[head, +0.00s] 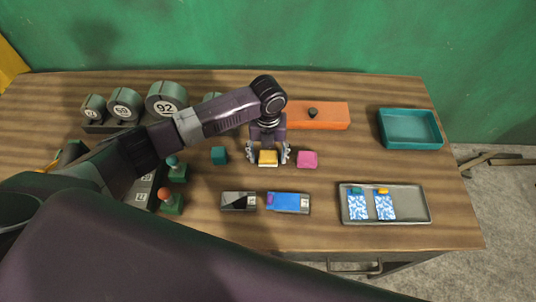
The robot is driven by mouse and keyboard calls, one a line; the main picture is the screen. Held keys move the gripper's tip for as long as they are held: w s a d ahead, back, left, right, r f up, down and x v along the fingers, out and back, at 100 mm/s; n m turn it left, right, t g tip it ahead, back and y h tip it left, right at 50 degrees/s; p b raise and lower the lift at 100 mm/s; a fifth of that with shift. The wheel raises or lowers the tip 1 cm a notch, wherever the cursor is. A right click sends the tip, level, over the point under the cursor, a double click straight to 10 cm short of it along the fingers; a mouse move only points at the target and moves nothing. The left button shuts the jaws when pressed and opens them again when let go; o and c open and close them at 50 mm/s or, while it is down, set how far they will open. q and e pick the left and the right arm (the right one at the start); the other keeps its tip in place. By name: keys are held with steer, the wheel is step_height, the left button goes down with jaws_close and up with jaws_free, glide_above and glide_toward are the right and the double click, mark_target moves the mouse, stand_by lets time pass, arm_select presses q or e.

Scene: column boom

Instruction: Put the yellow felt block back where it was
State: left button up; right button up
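The yellow felt block (268,158) is on the wooden table in the middle, between a teal block (219,155) on the left and a pink block (307,159) on the right. My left gripper (268,156) points down over the yellow block, with one finger on each side of it. The fingers are spread, and a small gap seems to show between each finger and the block. The gripper's body hides the area just behind the block. My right gripper is not in view.
An orange box (325,116) with a dark knob lies behind. A teal tray (409,128) stands at back right. A grey tray (412,204) holds two patterned packets. Numbered green rolls (166,97) stand at back left. The table's right middle is clear.

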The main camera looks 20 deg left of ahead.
mark_target(268, 155)
arm_select(q)
steer(key=shift+r, duration=0.1)
step_height(268, 155, up, 12)
steer(key=b, duration=0.2)
stand_by(0.4)
stand_by(0.4)
